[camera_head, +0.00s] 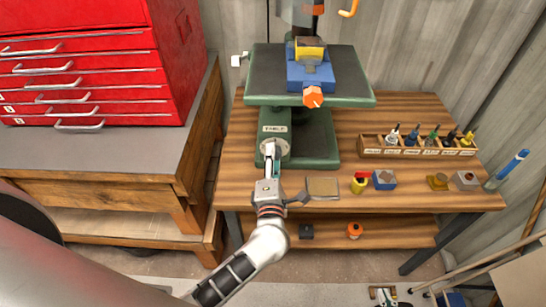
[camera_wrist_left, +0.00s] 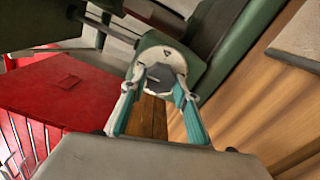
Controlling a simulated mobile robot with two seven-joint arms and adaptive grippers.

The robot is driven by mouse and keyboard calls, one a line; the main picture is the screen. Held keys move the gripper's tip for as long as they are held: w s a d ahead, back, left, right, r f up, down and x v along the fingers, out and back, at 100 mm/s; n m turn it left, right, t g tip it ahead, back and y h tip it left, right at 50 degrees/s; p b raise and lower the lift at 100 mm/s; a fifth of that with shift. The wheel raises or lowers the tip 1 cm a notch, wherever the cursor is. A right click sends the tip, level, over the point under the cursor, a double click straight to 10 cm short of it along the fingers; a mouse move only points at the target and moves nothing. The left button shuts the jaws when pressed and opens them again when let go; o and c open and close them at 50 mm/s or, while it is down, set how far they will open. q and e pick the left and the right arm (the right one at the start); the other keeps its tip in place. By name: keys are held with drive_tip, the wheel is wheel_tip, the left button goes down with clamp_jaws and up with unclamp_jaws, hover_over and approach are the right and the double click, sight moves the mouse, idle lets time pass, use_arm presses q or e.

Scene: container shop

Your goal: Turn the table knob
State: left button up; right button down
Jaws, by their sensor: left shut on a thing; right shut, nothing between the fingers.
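The table knob is a pale round dial with a dark triangle mark, on the front of the green drill-press base below a label. It shows in the head view (camera_head: 281,147) and in the left wrist view (camera_wrist_left: 155,55). My left gripper (camera_head: 269,154) reaches it from the front. In the left wrist view its two teal-padded fingers (camera_wrist_left: 156,88) are shut on the knob, one at each side. The fingers hide part of the knob in the head view. My right gripper (camera_head: 383,294) is low at the bottom edge, away from the knob, small and partly cut off.
The green machine table (camera_head: 350,90) overhangs the knob, with a blue vise (camera_head: 311,75) on it. The wooden bench (camera_head: 420,199) holds a bottle rack (camera_head: 420,152), a grey plate (camera_head: 323,187) and small blocks. A red drawer cabinet (camera_head: 90,75) stands at left.

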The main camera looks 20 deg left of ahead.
use_arm(q)
drive_tip(key=shift+m, duration=0.3)
drive_tip(key=o, duration=1.1)
drive_tip(key=shift+r, duration=0.1)
